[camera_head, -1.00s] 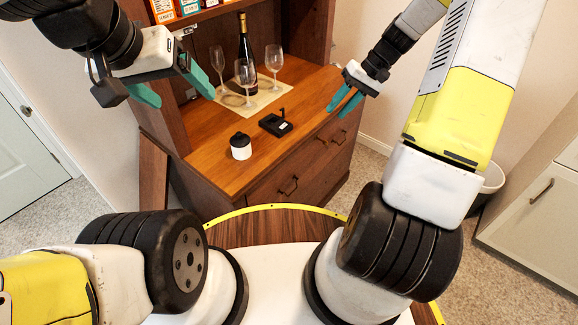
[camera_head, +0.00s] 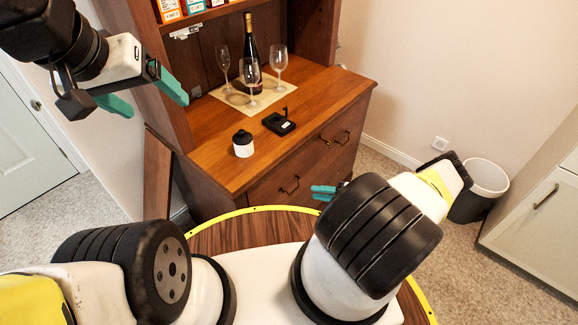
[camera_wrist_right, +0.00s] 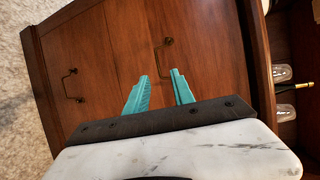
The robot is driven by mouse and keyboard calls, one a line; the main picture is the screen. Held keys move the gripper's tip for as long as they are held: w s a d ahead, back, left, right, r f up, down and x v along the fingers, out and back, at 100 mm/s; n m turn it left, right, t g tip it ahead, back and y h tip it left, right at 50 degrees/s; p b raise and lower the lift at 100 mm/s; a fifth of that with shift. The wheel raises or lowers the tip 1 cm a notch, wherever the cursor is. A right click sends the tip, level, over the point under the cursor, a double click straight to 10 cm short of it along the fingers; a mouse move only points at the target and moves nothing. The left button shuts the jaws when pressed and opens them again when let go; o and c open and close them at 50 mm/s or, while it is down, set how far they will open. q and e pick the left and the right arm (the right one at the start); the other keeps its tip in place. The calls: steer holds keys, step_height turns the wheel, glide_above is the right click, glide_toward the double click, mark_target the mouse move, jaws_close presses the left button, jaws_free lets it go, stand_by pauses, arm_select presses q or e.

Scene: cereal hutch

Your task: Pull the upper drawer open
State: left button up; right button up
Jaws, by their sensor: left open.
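The wooden hutch's front faces me below its countertop, with dark handles at the left (camera_head: 289,185) and farther right (camera_head: 343,139). In the right wrist view, one handle (camera_wrist_right: 163,57) on the panel nearer the countertop lies just beyond my fingertips, about in line with the gap. Another handle (camera_wrist_right: 70,85) is on the panel farther from it. The drawer fronts look closed. My right gripper (camera_wrist_right: 160,82) is open and empty, facing the front; its teal fingers also show in the head view (camera_head: 323,192), partly hidden by my arm. My left gripper (camera_head: 150,95) is open and empty, left of the hutch.
On the countertop (camera_head: 215,165) stand a black-and-white jar (camera_head: 243,144), a black device (camera_head: 279,122), and a bottle (camera_head: 250,45) with wine glasses on a mat. A bin (camera_head: 483,185) and a white cabinet (camera_head: 545,215) stand at the right.

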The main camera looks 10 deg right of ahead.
steer(key=x, duration=0.8)
steer(key=shift+f, duration=0.25)
steer(key=shift+s, duration=0.1)
jaws_close()
stand_by(1.0)
